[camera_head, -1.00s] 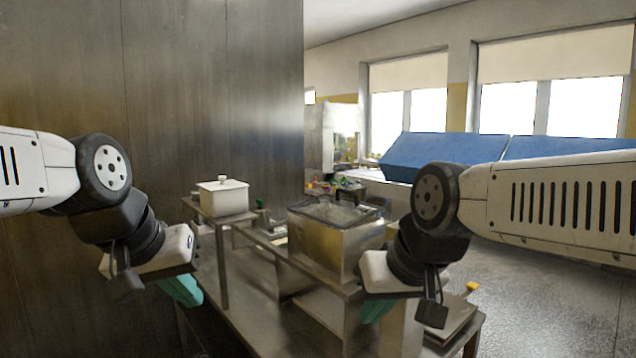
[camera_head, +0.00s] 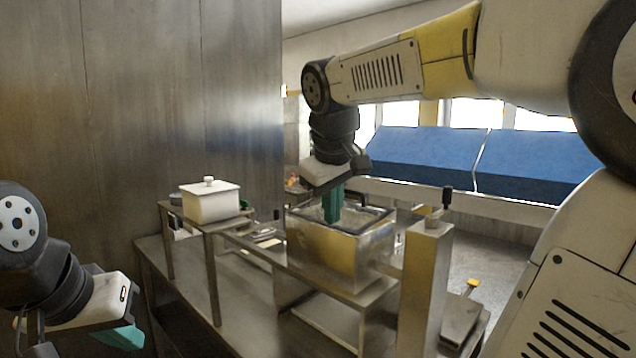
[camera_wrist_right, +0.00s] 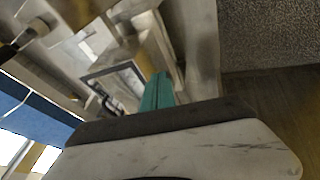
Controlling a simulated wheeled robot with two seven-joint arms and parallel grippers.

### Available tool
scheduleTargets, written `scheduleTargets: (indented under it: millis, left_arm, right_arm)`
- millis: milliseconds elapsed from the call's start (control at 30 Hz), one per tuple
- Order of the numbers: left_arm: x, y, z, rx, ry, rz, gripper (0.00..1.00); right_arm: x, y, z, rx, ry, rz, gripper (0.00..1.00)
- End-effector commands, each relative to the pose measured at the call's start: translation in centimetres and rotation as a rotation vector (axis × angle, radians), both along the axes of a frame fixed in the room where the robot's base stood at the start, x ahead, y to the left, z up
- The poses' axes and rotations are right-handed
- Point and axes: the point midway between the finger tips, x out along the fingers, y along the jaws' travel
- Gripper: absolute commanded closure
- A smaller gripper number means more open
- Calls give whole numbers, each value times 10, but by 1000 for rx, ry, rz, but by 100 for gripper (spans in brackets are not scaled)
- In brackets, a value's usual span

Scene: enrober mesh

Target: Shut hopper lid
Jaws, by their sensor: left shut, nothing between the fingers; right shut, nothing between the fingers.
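A steel box (camera_head: 345,254) with a dark-rimmed top stands on a raised metal stand at the centre; its rim also shows in the right wrist view (camera_wrist_right: 112,72). A white box (camera_head: 212,207) with a knobbed lid (camera_head: 208,187) sits on a stand to the left, its lid resting on top. I cannot tell which is the hopper. My right gripper (camera_head: 332,218), with teal fingers, is shut and empty, pointing down over the steel box's top. It shows in the right wrist view (camera_wrist_right: 158,90). I cannot tell whether it touches. My left gripper (camera_head: 122,338) is shut and empty at lower left.
A steel post (camera_head: 427,290) with a black-knobbed rod (camera_head: 446,198) stands right of the steel box. A flat plate with a yellow knob (camera_head: 473,283) lies farther right. A metal wall (camera_head: 150,110) rises behind at left. Blue panels (camera_head: 430,160) stand behind at right.

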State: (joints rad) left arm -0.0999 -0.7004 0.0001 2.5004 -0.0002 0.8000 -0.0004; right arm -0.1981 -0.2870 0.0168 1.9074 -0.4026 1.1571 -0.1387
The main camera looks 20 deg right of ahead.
Motion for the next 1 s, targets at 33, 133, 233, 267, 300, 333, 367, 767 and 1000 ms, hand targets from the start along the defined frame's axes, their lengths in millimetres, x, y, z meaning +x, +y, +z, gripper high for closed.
scheduleTargets:
  millis: [33,133,233,267,300,333,367,767,1000]
  left_arm:
    - [0,0,0,0,0,0,100]
    - [0,0,0,0,0,0,100]
    - [0,0,0,0,0,0,100]
    - [0,0,0,0,0,0,100]
    - [0,0,0,0,0,0,100]
    - [0,0,0,0,0,0,100]
    - [0,0,0,0,0,0,100]
    - [0,0,0,0,0,0,100]
    - [0,0,0,0,0,0,100]
  right_arm:
    - [10,-1,7,-28,5,8,100]
    - [29,-7,22,-97,15,23,100]
    - [52,-12,39,-176,27,33,100]
    - [59,-14,45,-204,32,36,100]
    - [70,-16,54,-243,40,39,100]
    - [79,-18,60,-273,44,39,100]
    - [88,-19,67,-304,50,39,100]
    - [140,-28,111,-519,91,-3,100]
    - [150,-48,86,-520,94,-4,100]
